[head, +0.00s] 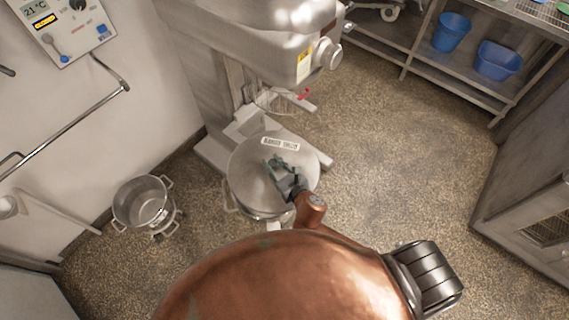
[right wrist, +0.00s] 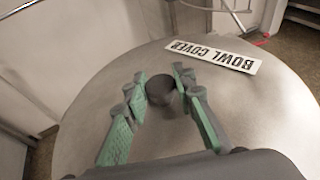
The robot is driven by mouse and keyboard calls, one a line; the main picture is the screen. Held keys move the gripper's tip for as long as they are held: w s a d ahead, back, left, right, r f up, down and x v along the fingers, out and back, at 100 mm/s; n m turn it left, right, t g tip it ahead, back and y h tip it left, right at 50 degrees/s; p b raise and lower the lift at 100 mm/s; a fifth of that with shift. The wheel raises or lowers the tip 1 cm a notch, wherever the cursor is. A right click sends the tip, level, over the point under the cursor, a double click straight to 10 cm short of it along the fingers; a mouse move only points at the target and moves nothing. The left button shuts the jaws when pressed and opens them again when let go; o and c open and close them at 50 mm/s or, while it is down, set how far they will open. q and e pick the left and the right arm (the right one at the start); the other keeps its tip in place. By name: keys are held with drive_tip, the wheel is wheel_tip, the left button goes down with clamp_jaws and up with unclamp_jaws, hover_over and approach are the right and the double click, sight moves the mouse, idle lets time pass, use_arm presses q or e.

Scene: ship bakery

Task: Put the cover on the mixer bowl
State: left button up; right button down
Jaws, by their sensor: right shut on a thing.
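The bowl cover (head: 250,172) is a round grey metal disc with a white label reading BOWL COVER (right wrist: 212,55). My right gripper (head: 280,172) is over its middle. In the right wrist view my right gripper (right wrist: 160,90) has its green-padded fingers on either side of the cover's dark round knob (right wrist: 161,89), shut on it. The cover lies over the mixer bowl (head: 262,213), whose side and a handle show below the disc's near left edge. I cannot tell whether the cover touches the rim. My left gripper is not in view.
The mixer (head: 262,45) rises just behind the cover, its feet on both sides. A smaller steel bowl (head: 140,203) on a wheeled base stands to the left near the wall. A shelf with blue tubs (head: 498,61) is at back right. The speckled floor on the right is clear.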

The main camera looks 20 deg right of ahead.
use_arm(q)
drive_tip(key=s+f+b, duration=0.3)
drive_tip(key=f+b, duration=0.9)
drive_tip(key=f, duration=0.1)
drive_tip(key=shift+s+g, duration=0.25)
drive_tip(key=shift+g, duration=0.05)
use_arm(e)
drive_tip(key=w+a+f, duration=0.1)
drive_tip(key=w+f, duration=0.2)
drive_tip(key=f, duration=0.7)
drive_tip(key=w+f+n+y, duration=0.1)
drive_tip(key=w+f, duration=0.2)
drive_tip(key=f, duration=0.7)
drive_tip(key=shift+w+a+f+g+y, duration=0.3)
drive_tip(key=shift+a+f, duration=0.05)
drive_tip(key=shift+a, duration=0.05)
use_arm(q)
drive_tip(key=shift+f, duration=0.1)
use_arm(e)
drive_tip(key=shift+f, duration=0.1)
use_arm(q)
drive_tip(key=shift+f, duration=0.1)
use_arm(e)
drive_tip(key=shift+f, duration=0.35)
use_arm(q)
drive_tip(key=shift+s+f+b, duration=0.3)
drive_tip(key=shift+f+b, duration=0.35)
drive_tip(key=shift+b, duration=0.2)
use_arm(e)
drive_tip(key=shift+f, duration=1.05)
